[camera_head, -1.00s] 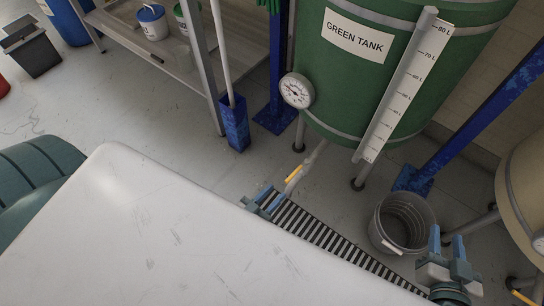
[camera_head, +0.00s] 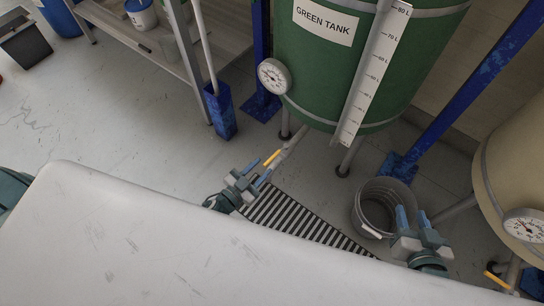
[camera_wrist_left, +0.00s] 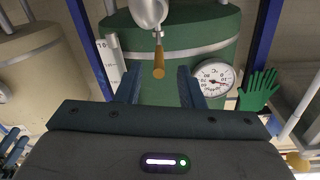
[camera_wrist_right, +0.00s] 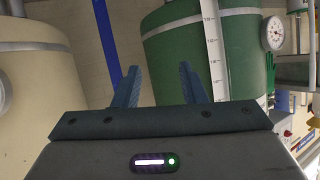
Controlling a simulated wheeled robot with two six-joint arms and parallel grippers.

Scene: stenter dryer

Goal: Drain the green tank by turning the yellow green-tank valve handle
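The green tank (camera_head: 330,80) stands on legs, with a label, a level scale and a round gauge (camera_head: 274,76). Its yellow valve handle (camera_head: 271,158) sticks out from the pipe (camera_head: 290,145) below the tank. My left gripper (camera_head: 258,174) is open just short of the handle. In the left wrist view the handle (camera_wrist_left: 158,62) hangs between the open fingers (camera_wrist_left: 160,88), near their tips, with no visible contact. My right gripper (camera_head: 413,220) is open and empty beside the grey bucket (camera_head: 368,222); its fingers (camera_wrist_right: 156,86) also show apart in the right wrist view.
A beige tank (camera_head: 510,160) with another yellow handle (camera_head: 497,280) stands at the right. Blue posts (camera_head: 221,112) and a metal bench (camera_head: 150,50) stand behind. A striped floor grate (camera_head: 305,222) lies under my arms. Green gloves (camera_wrist_left: 259,90) hang near the gauge.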

